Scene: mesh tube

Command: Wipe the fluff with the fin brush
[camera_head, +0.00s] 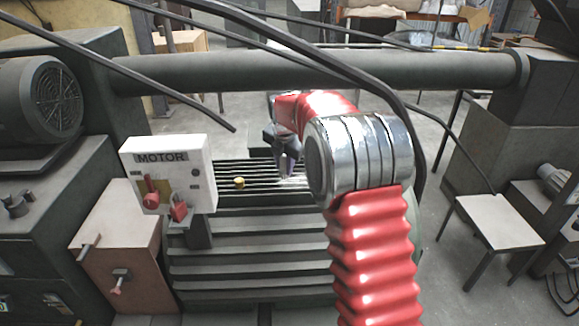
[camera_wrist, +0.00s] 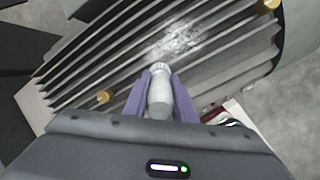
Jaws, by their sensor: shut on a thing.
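My gripper (camera_wrist: 160,85) is shut on a pale, rounded handle, which I take to be the fin brush (camera_wrist: 159,97). Its far end points at the ribbed fins (camera_wrist: 110,62), and its bristles cannot be made out. The fluff (camera_wrist: 183,40) is a whitish, speckled patch across several fins, just beyond the brush tip in the wrist view. In the head view my gripper (camera_head: 287,172) hangs over the fins, and the fluff (camera_head: 296,181) shows as a faint light patch beside it. Whether the brush touches the fins cannot be told.
A brass knob (camera_head: 239,182) stands on the fins; another brass piece (camera_wrist: 267,6) is at the top right of the wrist view. A white MOTOR box (camera_head: 168,172) with red switches stands left.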

